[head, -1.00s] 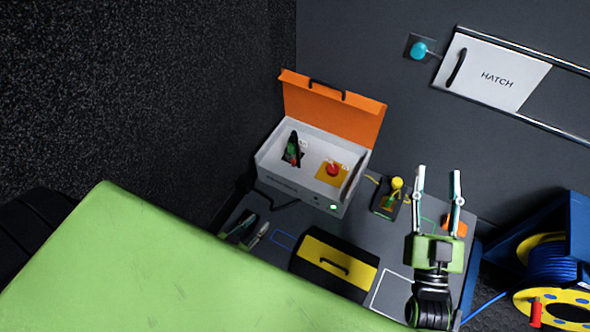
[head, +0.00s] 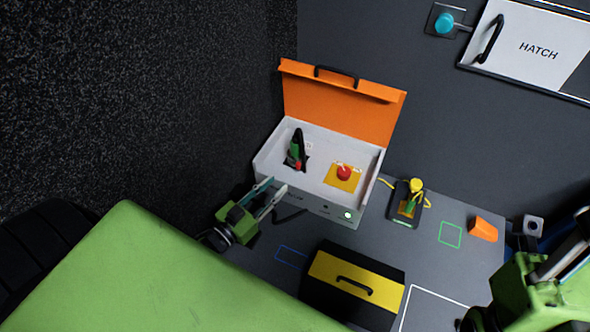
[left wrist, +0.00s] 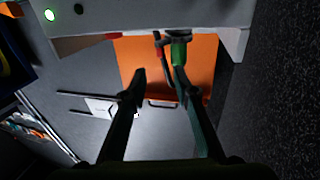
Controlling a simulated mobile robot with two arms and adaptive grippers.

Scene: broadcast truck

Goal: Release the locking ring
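An open white case (head: 325,205) with an orange lid (head: 340,100) stands on the dark table. Inside at left is a black upright fitting with a green and red part (head: 296,152); the green part also shows in the left wrist view (left wrist: 179,54). At right inside is a red button (head: 344,173) on a yellow plate with pale marks around it. I cannot tell which part is the locking ring. My left gripper (head: 277,187) is open and empty at the case's front left, its fingers (left wrist: 160,75) apart. My right gripper is at the lower right, its fingertips cut off.
A black and yellow toolbox (head: 355,285) stands in front of the case. A device with a yellow knob (head: 417,186) and an orange block (head: 483,229) are to the right. A turquoise knob (head: 444,22) and a hatch (head: 525,45) are on the wall.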

